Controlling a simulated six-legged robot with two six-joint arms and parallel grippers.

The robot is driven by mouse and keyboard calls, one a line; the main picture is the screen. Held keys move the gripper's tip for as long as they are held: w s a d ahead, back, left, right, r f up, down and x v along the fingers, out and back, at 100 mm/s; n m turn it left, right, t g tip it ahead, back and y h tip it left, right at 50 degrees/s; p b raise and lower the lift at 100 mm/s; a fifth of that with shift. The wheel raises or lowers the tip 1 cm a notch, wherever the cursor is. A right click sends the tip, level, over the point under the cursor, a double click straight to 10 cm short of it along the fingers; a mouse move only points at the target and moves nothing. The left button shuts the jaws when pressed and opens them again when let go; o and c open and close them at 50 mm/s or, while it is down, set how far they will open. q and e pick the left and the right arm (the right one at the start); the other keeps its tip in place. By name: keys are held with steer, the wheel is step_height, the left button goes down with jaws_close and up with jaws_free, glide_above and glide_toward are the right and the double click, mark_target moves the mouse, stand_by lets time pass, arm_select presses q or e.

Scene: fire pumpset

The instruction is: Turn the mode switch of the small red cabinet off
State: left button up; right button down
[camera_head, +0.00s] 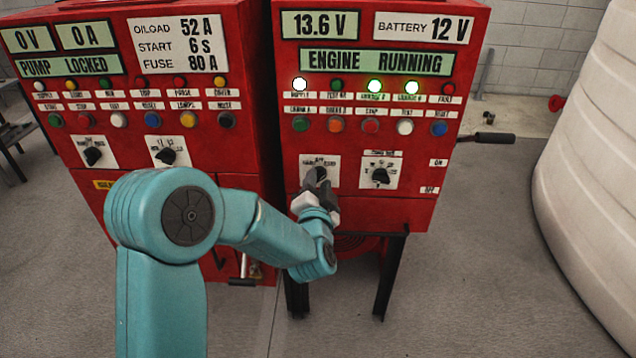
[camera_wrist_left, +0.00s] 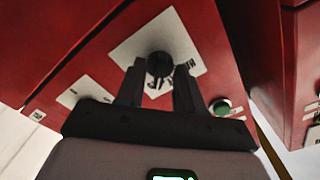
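The small red cabinet (camera_head: 354,216) stands on dark legs right of centre in the head view. Its lower front has two black rotary switches on white plates. The right switch (camera_head: 381,176) is clear to see. The left switch (camera_head: 320,174) is mostly behind my left gripper (camera_head: 318,186). The small plate labels are too small to read, so I cannot tell which is the mode switch. In the left wrist view, the black knob (camera_wrist_left: 160,65) lies between the tips of my open left gripper (camera_wrist_left: 159,82), with narrow gaps. My right gripper is out of view.
A larger red cabinet (camera_head: 150,105) stands close on the left, with its own switches and buttons. Lamps and coloured buttons sit above the switches. A big pale tank (camera_head: 595,170) stands right, with open grey floor before it.

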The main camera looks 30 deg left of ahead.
arm_select(q)
jaws_close()
steer(key=shift+f+n+b, duration=0.15)
steer(key=shift+n+b, duration=0.45)
steer(key=shift+b, duration=0.5)
steer(key=n+b, duration=0.4)
steer(key=shift+r+n+b, duration=0.2)
steer(key=shift+n+b, duration=1.55)
steer(key=shift+n, duration=0.05)
